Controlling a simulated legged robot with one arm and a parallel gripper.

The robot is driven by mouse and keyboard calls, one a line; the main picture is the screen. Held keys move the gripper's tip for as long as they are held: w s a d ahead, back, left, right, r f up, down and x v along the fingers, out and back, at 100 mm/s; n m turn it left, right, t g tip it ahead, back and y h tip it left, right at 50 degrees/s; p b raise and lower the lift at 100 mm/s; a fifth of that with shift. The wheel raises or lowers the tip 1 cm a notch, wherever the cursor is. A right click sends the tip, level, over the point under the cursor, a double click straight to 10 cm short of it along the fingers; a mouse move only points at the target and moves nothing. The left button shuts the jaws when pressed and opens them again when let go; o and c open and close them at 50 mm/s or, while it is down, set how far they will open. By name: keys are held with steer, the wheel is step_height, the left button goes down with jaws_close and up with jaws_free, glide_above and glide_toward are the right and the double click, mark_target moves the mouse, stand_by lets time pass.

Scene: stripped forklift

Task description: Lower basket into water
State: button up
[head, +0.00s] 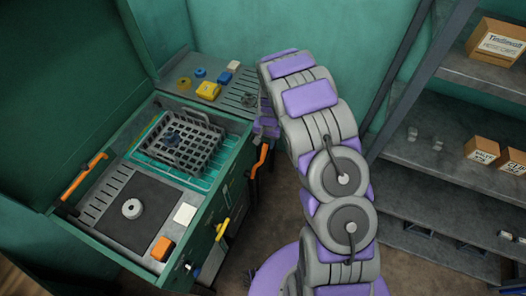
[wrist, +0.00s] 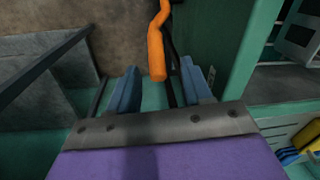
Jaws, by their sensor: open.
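The grey lattice basket (head: 195,142) sits at the teal-rimmed tank opening (head: 150,170) of a green wash station, with a dark part inside it. I cannot tell whether it touches the water. An orange lever (head: 260,160) stands at the station's right side. My gripper (head: 266,128) is beside the station, by the lever's upper part, partly hidden by my arm. In the wrist view my gripper (wrist: 158,82) has its two blue fingers apart. The orange lever (wrist: 157,50) shows ahead, in line with the gap; I cannot tell whether it is between the fingers.
The station's lid (head: 75,85) stands open at the left, with another orange handle (head: 84,178). A yellow handle (head: 222,230) projects from the front. Small coloured items lie on the rear ledge. Metal shelves (head: 455,165) with cardboard boxes (head: 497,43) stand at the right.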

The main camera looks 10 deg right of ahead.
mark_target(265, 147)
steer(key=f, duration=0.6)
steer(key=shift+w+d+f+b, duration=0.15)
steer(key=shift+d+b, duration=0.1)
steer(key=shift+b, duration=0.05)
steer(key=shift+a+f, duration=0.15)
steer(key=shift+f, duration=0.1)
steer(key=shift+a, duration=0.3)
steer(key=shift+c, duration=0.3)
steer(key=shift+d, duration=0.25)
steer(key=c, duration=0.6)
jaws_close()
